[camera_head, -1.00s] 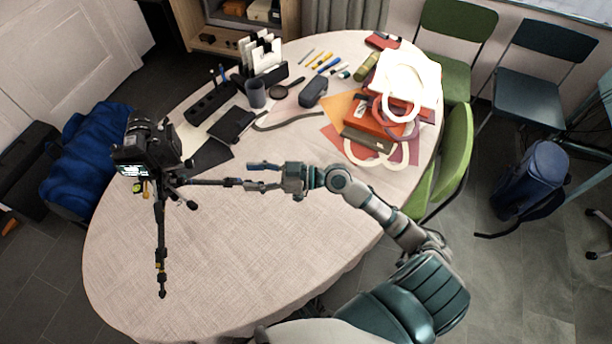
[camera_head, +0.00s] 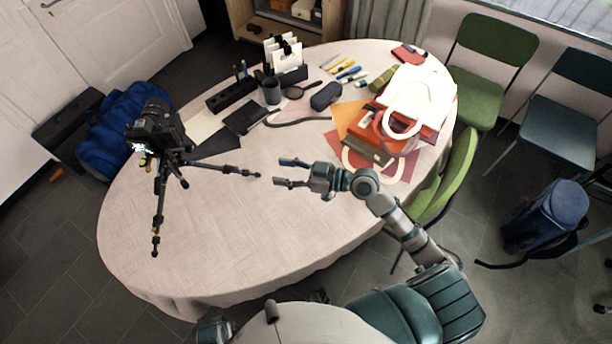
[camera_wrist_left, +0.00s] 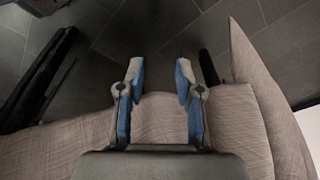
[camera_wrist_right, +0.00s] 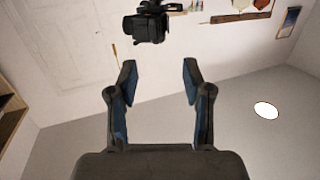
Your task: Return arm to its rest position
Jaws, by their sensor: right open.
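My right gripper (camera_head: 281,172) is open and empty above the middle of the table, its fingers pointing left. It is apart from the tripod's right leg tip. The tripod (camera_head: 170,176) stands upright on the left part of the table with a black camera (camera_head: 158,127) on top. In the right wrist view, my right gripper (camera_wrist_right: 157,75) shows spread fingers, with the black camera (camera_wrist_right: 147,25) beyond them near the top. My left gripper (camera_wrist_left: 160,72) is open and empty in the left wrist view, with tablecloth and dark floor tiles beyond it. I cannot make out its fingers in the head view.
The round table (camera_head: 255,235) is clear along its front. A grey cup (camera_head: 271,90), dark case (camera_head: 326,96), pens, red box (camera_head: 378,135) and white bag (camera_head: 425,95) crowd its back. Green chairs (camera_head: 478,85) stand at right; a blue bag (camera_head: 118,130) lies behind at left.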

